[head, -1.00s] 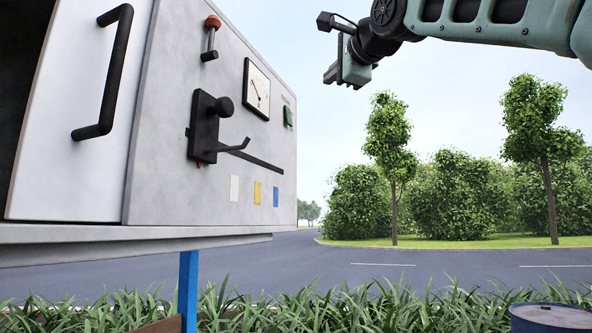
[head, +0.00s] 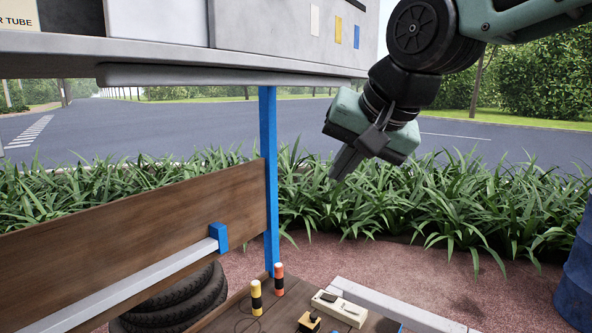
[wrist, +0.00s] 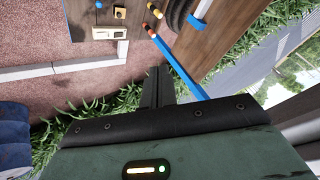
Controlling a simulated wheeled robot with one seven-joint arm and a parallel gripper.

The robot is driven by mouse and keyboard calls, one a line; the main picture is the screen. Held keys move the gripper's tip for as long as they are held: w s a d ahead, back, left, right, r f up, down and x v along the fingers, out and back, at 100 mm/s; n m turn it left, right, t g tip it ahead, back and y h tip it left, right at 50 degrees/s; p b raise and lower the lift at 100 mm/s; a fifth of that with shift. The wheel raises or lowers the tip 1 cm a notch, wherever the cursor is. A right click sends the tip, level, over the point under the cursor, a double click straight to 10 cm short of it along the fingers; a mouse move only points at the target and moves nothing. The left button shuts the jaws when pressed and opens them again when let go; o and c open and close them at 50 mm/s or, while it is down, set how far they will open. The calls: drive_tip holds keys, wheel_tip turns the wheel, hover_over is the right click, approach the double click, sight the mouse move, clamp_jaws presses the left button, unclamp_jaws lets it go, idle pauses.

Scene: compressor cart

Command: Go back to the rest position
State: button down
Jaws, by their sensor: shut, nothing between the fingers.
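My gripper (head: 343,165) hangs below my wrist in the head view, right of the blue post and below the level of the grey panel box. Its dark fingers point down and left and are shut with nothing between them. In the wrist view the closed fingers (wrist: 157,84) show at the middle, with the cart's lower deck beyond them. The gripper appears apart from everything around it.
The grey panel box (head: 280,30) is at the upper left, on a blue post (head: 269,190). A wooden board (head: 150,215), striped yellow-black (head: 256,297) and red-black (head: 279,279) pieces and a beige switch box (head: 339,308) are below. A blue drum (head: 577,270) stands right.

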drive_tip(key=s+d+f+n+g+h, duration=0.1)
drive_tip(key=s+d+f+n+g, duration=0.2)
drive_tip(key=s+f, duration=0.8)
drive_tip(key=s+d+f+n+g+h, duration=0.2)
drive_tip(key=s+f+n, duration=0.4)
drive_tip(key=s+f, duration=0.5)
drive_tip(key=shift+s+d+f+g, duration=0.35)
drive_tip(key=shift+d+g, duration=0.35)
drive_tip(key=shift+d, duration=0.45)
drive_tip(key=shift+r, duration=0.1)
